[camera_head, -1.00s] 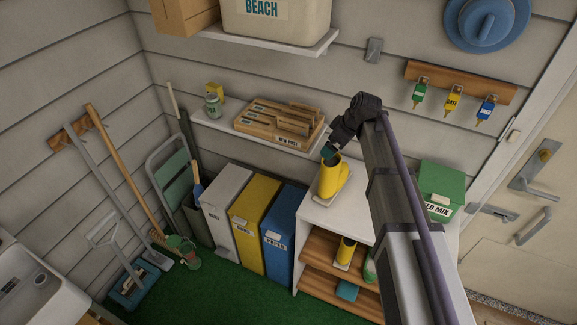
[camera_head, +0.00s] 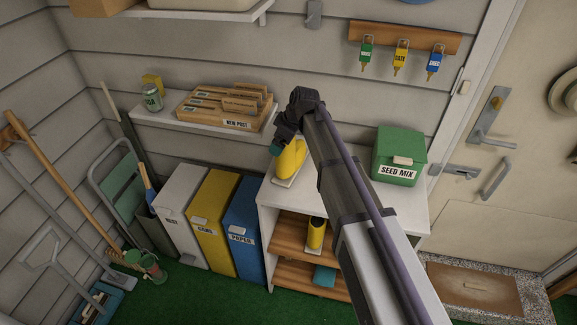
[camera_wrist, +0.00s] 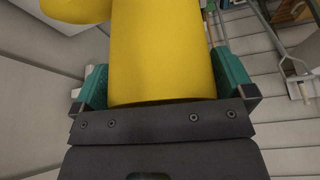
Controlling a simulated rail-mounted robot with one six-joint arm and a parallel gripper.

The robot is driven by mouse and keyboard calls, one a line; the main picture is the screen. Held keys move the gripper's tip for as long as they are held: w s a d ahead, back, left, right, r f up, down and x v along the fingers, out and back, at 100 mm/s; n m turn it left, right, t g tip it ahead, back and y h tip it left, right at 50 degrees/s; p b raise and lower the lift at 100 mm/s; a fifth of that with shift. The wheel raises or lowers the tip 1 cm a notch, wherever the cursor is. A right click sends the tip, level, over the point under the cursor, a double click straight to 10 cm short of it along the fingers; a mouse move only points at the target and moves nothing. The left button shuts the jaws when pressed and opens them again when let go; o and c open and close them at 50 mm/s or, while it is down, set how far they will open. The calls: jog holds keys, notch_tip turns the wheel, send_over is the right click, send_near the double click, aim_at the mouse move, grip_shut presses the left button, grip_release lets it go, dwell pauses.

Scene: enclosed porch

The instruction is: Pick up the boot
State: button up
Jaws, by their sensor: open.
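A yellow boot (camera_head: 290,160) stands on a pale tray on top of the white cabinet (camera_head: 345,205). My gripper (camera_head: 279,143) is at the boot's upper end, and my wrist hides part of it. In the wrist view the boot's yellow shaft (camera_wrist: 160,50) lies between the two teal fingers of my gripper (camera_wrist: 162,85). One finger is on each side, close against the shaft; I cannot tell if they touch it. The jaws are open. A second yellow boot (camera_head: 315,233) stands on the cabinet's shelf below.
A green seed mix box (camera_head: 400,155) stands on the cabinet top to the right of my arm. A wall shelf (camera_head: 160,115) with a wooden letter rack (camera_head: 222,107) is behind, to the left. White, yellow and blue bins (camera_head: 242,228) stand left of the cabinet.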

jog(key=shift+r, duration=0.1)
jog(key=c, duration=1.1)
